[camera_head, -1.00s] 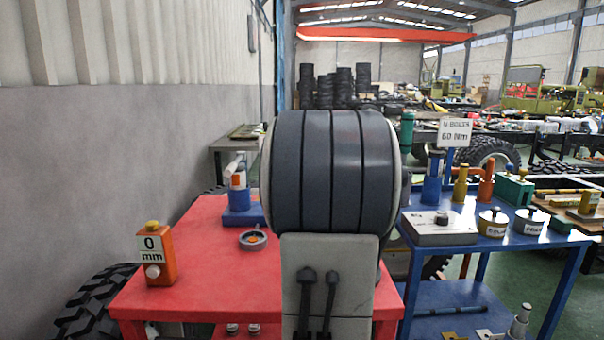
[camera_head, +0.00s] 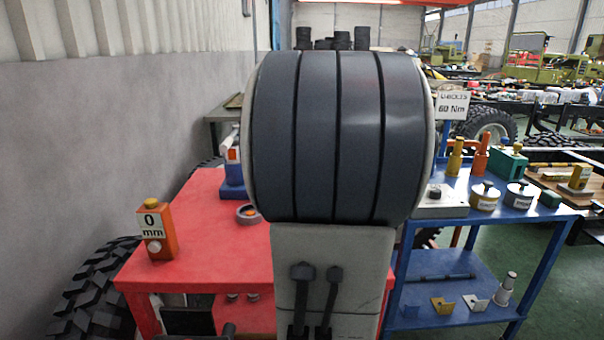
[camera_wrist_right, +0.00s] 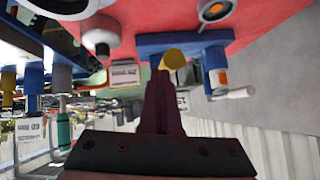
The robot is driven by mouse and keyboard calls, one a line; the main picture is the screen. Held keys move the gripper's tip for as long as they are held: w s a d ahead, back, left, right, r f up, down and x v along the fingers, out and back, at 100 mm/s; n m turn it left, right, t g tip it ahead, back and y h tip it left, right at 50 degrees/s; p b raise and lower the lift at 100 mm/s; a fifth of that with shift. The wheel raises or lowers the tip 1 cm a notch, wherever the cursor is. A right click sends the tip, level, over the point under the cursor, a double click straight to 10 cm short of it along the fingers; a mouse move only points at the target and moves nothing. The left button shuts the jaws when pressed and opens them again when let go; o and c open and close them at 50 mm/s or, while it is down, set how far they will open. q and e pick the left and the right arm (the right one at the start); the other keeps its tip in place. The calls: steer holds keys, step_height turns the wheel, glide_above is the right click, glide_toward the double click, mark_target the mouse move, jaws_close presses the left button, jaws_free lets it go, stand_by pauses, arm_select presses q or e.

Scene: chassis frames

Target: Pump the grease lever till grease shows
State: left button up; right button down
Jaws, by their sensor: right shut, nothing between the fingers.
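A blue-based unit with a white and orange upright (camera_head: 232,188), which looks like the grease pump, stands at the back of the red table (camera_head: 190,222). In the right wrist view its blue base (camera_wrist_right: 150,44) shows upside down, with a white lever-like rod (camera_wrist_right: 236,93) and an orange-marked part. My right gripper (camera_wrist_right: 160,76) is shut and empty. Its tips overlap the blue base in the picture beside a yellow round part (camera_wrist_right: 174,58); I cannot tell whether they touch. I see no grease. My left gripper is not in view.
A grey ring-shaped cup (camera_head: 249,215) with an orange centre stands before the pump. An orange gauge box (camera_head: 157,232) reading 0 mm stands at the table's left. A blue cart (camera_head: 482,236) with cans and tools is at right. The middle of the head view is blocked up close.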

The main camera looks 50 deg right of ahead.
steer(key=v, duration=0.6)
stand_by(0.8)
steer(key=w+a+f+n+g+y, duration=0.1)
steer(key=w+a+f+n+y, duration=0.2)
steer(key=a, duration=0.7)
steer(key=w+a+f+n+y, duration=0.2)
steer(key=a+f+n, duration=0.15)
steer(key=a, duration=0.65)
steer(key=w+a+f+n+g+y, duration=0.1)
steer(key=w+a+f+n+y, duration=0.2)
steer(key=a, duration=0.6)
steer(key=s+a+f+n+g, duration=0.1)
steer(key=s+a+f+n, duration=0.1)
steer(key=s+a+f, duration=0.3)
steer(key=s+a+f+n+g, duration=0.1)
steer(key=s+a+n+g, duration=0.15)
steer(key=a, duration=0.55)
steer(key=s+a+f+n+g, duration=0.1)
steer(key=s+a+f+n, duration=0.15)
steer(key=s, duration=0.35)
steer(key=s+a+f+n+g, duration=0.1)
steer(key=s+a+f+n, duration=0.15)
steer(key=s, duration=0.45)
step_height(320, 180, up, 21)
steer(key=p, duration=2)
steer(key=shift+w+a+m+p, duration=0.25)
steer(key=shift+w+m+p, duration=0.05)
steer(key=shift+w+p, duration=0.05)
